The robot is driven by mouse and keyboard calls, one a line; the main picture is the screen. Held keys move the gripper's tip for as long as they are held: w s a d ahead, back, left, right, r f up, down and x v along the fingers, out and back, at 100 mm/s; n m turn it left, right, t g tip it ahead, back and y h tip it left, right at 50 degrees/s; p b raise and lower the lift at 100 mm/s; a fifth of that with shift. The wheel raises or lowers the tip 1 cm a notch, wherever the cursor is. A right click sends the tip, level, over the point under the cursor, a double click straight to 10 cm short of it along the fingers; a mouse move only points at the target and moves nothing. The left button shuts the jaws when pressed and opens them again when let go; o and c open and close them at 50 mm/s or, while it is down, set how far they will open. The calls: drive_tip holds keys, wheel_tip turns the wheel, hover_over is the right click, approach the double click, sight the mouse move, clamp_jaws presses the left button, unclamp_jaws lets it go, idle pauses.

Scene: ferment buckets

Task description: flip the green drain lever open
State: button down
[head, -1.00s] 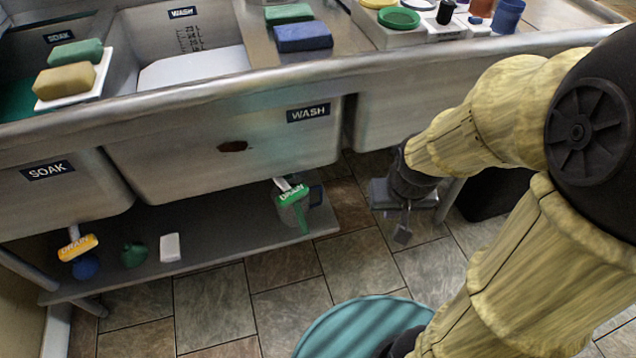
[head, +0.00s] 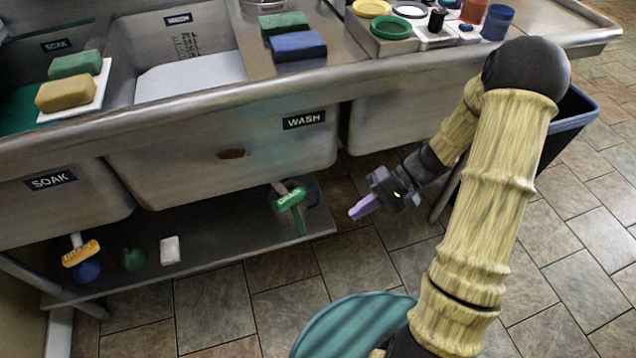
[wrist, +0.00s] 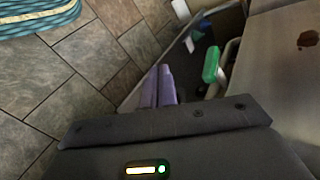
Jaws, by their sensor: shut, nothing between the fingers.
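The green drain lever (head: 288,198) hangs under the front of the wash basin (head: 240,160) in the head view, with its handle pointing downward. In the wrist view the green lever (wrist: 211,65) is right of the fingers, beside the basin's underside. My gripper (head: 354,214) is right of the lever in the head view, apart from it. Its purple fingers are together and empty, and they show in the wrist view (wrist: 158,84) pointing ahead. A yellow drain lever (head: 82,254) hangs under the soak basin (head: 30,200) at the left.
A low shelf (head: 215,250) runs under the basins, holding a white block (head: 169,250) and a green object (head: 134,259). A table leg (head: 446,195) stands near my arm. A teal striped round item (head: 345,325) lies on the floor. The tiled floor before the shelf is mostly clear.

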drive_tip(key=w+d+m+t+y+p, duration=0.1)
drive_tip(key=w+d+t+y, duration=0.2)
drive_tip(key=w+t+y, duration=0.3)
drive_tip(key=shift+w+f+y, duration=0.45)
drive_tip(key=shift+w+y, duration=0.25)
drive_tip(key=shift+w, duration=0.4)
drive_tip(key=b, duration=0.2)
approach(301, 187)
drive_tip(key=w+a+f, duration=0.1)
drive_tip(key=w+a, duration=0.1)
drive_tip(key=w, duration=0.2)
drive_tip(key=a, duration=0.1)
drive_tip(key=s+a, duration=0.1)
drive_tip(key=s+a+b, duration=0.1)
drive_tip(key=a, duration=0.1)
drive_tip(key=shift+s+a, duration=0.1)
drive_tip(key=shift+s, duration=0.1)
